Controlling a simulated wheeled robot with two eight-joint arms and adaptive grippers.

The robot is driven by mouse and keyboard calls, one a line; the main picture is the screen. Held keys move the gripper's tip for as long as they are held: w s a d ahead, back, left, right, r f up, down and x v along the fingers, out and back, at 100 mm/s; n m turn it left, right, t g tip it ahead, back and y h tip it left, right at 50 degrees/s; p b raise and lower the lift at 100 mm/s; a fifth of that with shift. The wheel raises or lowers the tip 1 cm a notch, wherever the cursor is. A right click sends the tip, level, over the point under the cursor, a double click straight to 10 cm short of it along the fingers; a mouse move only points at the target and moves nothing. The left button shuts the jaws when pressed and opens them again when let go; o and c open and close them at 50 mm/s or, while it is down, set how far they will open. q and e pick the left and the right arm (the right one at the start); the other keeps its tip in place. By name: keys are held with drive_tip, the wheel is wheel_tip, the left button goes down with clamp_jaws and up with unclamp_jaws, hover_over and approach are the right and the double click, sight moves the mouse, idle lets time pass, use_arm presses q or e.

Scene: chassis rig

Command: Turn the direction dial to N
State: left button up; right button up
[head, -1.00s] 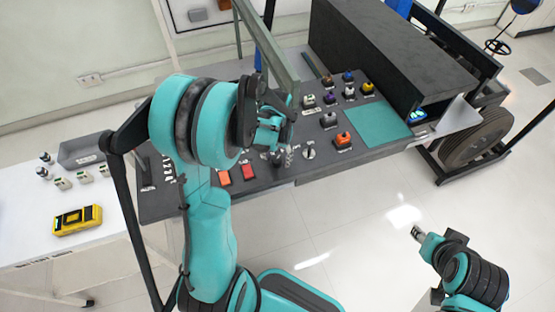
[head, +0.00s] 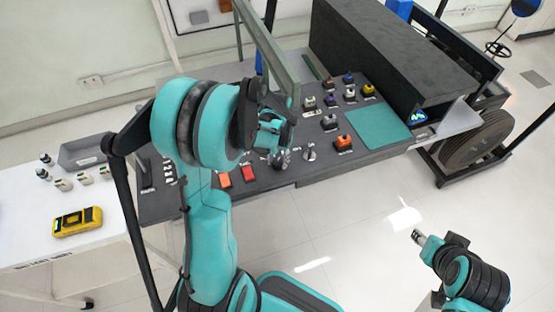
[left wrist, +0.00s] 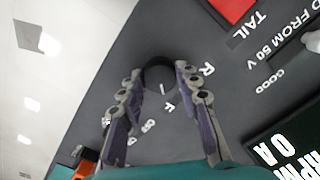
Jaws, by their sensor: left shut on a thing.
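The direction dial (left wrist: 158,73) is a round black knob on the dark panel, with white letters R and F beside it in the left wrist view. A short white mark shows by its near edge. My left gripper (left wrist: 160,80) is shut on the dial, one finger on each side. In the head view my left gripper (head: 279,159) is low over the panel's front part, and my arm and fingers mostly hide the dial. My right gripper (head: 417,236) is away from the panel over the floor, too small to tell whether it is open.
Beside the dial are two red-orange buttons (head: 237,176) and a silver switch (head: 310,152). Several coloured knobs and a green mat (head: 377,126) lie further right. A black box (head: 385,50) stands behind. A white table (head: 30,215) with a yellow device (head: 77,221) is at left.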

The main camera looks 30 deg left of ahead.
sight(277, 162)
use_arm(q)
drive_tip(key=n, duration=0.4)
drive_tip(key=shift+n+b, duration=0.3)
drive_tip(key=shift+n, duration=1.6)
drive_tip(key=o, duration=1.2)
drive_tip(key=shift+c, duration=0.2)
wheel_tip(277, 162, up, 12)
